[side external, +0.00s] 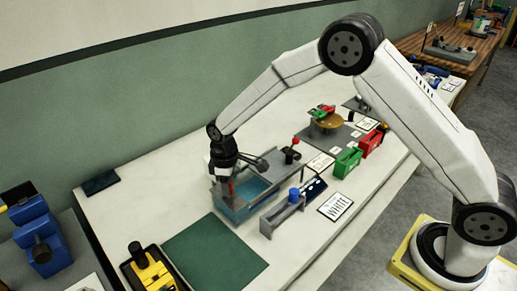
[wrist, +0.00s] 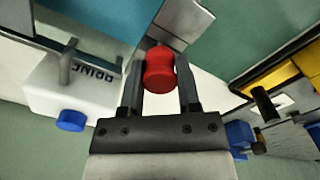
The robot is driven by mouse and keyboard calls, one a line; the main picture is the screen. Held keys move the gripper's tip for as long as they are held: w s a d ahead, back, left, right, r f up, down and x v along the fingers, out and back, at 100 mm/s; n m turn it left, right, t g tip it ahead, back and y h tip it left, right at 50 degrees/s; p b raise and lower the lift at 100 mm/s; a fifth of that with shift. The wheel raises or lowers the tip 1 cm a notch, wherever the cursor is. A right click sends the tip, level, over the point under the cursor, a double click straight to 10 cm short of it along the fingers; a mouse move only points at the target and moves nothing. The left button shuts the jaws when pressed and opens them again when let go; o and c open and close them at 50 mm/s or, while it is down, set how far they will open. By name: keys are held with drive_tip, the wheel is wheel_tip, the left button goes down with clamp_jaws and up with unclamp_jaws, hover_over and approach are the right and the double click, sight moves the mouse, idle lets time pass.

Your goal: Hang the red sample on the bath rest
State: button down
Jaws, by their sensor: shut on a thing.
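The red sample (wrist: 160,72) is a short, waisted spool, held between the two fingers of my gripper (wrist: 160,88) in the wrist view. In the side view my gripper (side external: 228,176) points down at the left end of the bath (side external: 238,210), an open grey-walled tank with teal inside. A bit of the red sample (side external: 231,188) shows below the fingers there. In the wrist view the teal of the bath (wrist: 105,22) fills the top left, and a grey metal piece (wrist: 183,22) lies just beyond the sample. I cannot tell whether this is the rest or whether the sample touches it.
A grey rack with a blue piece (side external: 293,196) stands right of the bath. A red-knobbed post (side external: 294,142) is behind it. Green (side external: 347,162) and red (side external: 371,143) boxes stand farther right. A dark green mat (side external: 213,252) lies clear in front, beside a yellow device (side external: 152,272).

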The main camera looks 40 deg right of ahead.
drive_tip(key=shift+f, duration=0.3)
drive_tip(key=shift+f, duration=0.3)
drive_tip(key=shift+c, duration=1.2)
unclamp_jaws()
drive_tip(key=shift+r, duration=3.95)
drive_tip(key=s+d+r+m+t, duration=0.1)
drive_tip(key=s+d+m, duration=0.3)
drive_tip(key=s, duration=0.6)
drive_tip(key=s+d+r+m+t, duration=0.1)
drive_tip(key=s+d+m, duration=0.2)
drive_tip(key=s+d, duration=0.4)
drive_tip(key=s, duration=0.4)
drive_tip(key=shift+s+d+m+t, duration=0.2)
drive_tip(key=shift+d+m+t, duration=0.1)
drive_tip(key=shift+m, duration=0.1)
